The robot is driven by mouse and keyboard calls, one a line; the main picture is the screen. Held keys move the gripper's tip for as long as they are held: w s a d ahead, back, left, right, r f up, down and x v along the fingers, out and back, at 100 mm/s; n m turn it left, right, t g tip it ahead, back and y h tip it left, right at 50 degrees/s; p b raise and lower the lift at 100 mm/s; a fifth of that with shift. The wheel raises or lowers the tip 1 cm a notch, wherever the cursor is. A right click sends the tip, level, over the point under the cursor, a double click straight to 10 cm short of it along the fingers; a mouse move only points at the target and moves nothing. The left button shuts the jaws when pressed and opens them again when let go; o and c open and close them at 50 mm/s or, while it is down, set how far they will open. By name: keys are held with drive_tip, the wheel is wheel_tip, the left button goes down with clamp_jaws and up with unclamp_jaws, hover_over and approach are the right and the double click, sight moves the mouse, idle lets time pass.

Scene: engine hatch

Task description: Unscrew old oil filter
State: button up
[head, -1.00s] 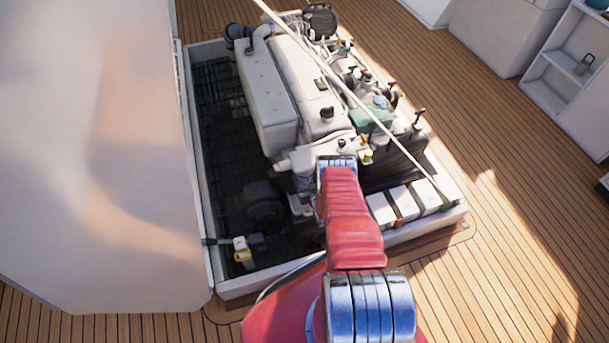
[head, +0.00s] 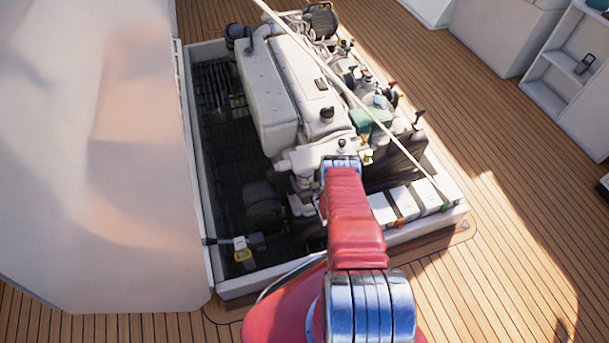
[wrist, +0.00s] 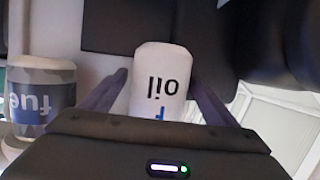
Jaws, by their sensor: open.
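The oil filter (wrist: 165,62), a white cylinder with upside-down dark "oil" lettering, is in the middle of the wrist view. My gripper (wrist: 158,78) is open, with one dark finger on each side of the filter. The filter's lower part is hidden behind the gripper body. I cannot tell whether either finger touches it. In the head view my red arm hides the gripper and both filters.
The white engine (head: 316,88) sits in the open hatch, whose white rim (head: 245,287) surrounds it. The large pale hatch lid (head: 100,150) stands at left. A pale rod (head: 350,97) slants across the engine. White boxes (head: 405,203) line the near right. Wooden deck (head: 500,250) lies clear at right.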

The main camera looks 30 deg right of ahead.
drive_tip(key=shift+d+n+y, duration=0.1)
drive_tip(key=shift+n+y, duration=1)
drive_tip(key=shift+y, duration=0.3)
drive_tip(key=shift+n+y, duration=0.5)
drive_tip(key=shift+y, duration=0.1)
drive_tip(key=c, duration=1.3)
drive_tip(key=shift+w+m+h, duration=0.1)
drive_tip(key=shift+m+h, duration=0.3)
drive_tip(key=shift+h, duration=0.1)
drive_tip(key=shift+m+h, duration=0.7)
drive_tip(key=shift+h, duration=0.2)
drive_tip(key=shift+a+m+h, duration=0.2)
drive_tip(key=shift+m+h, duration=0.5)
drive_tip(key=shift+h, duration=0.1)
